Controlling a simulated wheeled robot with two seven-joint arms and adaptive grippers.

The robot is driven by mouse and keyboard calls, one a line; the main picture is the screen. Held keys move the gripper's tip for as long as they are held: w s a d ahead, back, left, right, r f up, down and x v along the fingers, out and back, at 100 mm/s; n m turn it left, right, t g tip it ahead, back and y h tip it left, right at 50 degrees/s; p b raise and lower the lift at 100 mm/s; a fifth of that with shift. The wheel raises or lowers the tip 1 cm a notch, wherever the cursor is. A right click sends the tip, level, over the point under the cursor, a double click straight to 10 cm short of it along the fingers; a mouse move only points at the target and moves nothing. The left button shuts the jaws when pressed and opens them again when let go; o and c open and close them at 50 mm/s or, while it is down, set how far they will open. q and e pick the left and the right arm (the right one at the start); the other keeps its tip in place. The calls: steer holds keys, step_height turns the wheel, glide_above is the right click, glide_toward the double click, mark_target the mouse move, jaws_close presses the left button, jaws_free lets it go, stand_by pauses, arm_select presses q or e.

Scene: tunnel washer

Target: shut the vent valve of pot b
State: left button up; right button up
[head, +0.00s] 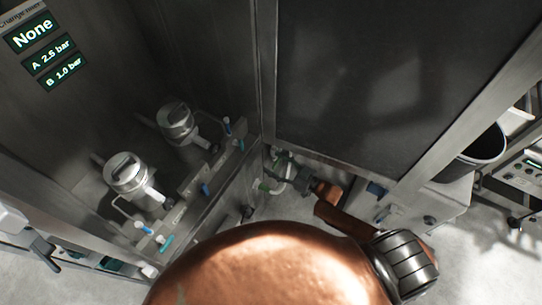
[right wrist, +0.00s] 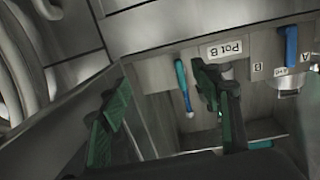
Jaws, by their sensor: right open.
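In the right wrist view a plate labelled Pot B (right wrist: 225,50) is ahead. A teal lever handle (right wrist: 183,88) with a pale tip hangs down beside the label, to its left. My right gripper (right wrist: 163,88) is open, its two green-padded fingers on either side of this handle in the picture, the right finger closer. I cannot tell how far the handle is in depth, and no contact shows. In the head view my right gripper (head: 276,168) is low beside the dark panel, right of two silver pots (head: 128,174) (head: 177,122). Pot letters are unreadable there. My left gripper is not seen.
A blue handle (right wrist: 291,46) hangs right of the Pot B label. Another teal handle (right wrist: 259,145) lies lower. In the head view blue and teal handles (head: 167,243) line the pot ledge. A display (head: 50,60) reads None, A 2.5 bar, B 1.0 bar.

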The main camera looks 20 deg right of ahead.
steer(key=y, duration=0.1)
glide_toward(243, 147)
steer(key=v, duration=0.3)
steer(key=shift+n, duration=0.3)
steer(key=b+x, duration=0.2)
steer(key=x, duration=0.7)
steer(key=shift+w+a, duration=0.15)
steer(key=shift+w, duration=0.2)
steer(key=shift+b+x, duration=0.4)
steer(key=shift+x, duration=0.55)
steer(key=shift+c, duration=0.7)
jaws_close()
